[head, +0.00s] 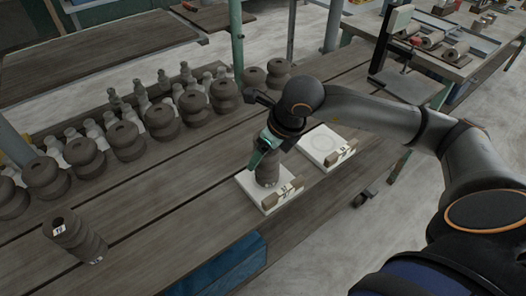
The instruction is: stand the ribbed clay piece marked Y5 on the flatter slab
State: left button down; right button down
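A dark ribbed clay piece (268,176) stands upright on the nearer white slab (251,191). My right gripper (262,156), with teal fingers, is at the top of this piece; one finger lies along its left side and the other is hidden, so its grip is unclear. Any mark on the piece is not readable. A second white slab (341,137), bare with a faint ring on top, lies just to the right. Which slab is flatter is not clear. Another dark ribbed piece (80,241) with small white labels, too small to read surely, stands at the front left. My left gripper is not in view.
A row of dark waisted clay pieces (126,141) and smaller grey ones (78,151) runs along the back of the plank table. Small blocks with tags (341,153) sit at the slabs' front edges. Table between the front-left piece and the slabs is clear.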

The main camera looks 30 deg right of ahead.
jog(key=shift+f, duration=0.15)
grip_release()
jog(key=shift+r, duration=0.3)
jog(key=v, duration=1.1)
jog(key=shift+s+r, duration=0.2)
jog(key=shift+r, duration=0.1)
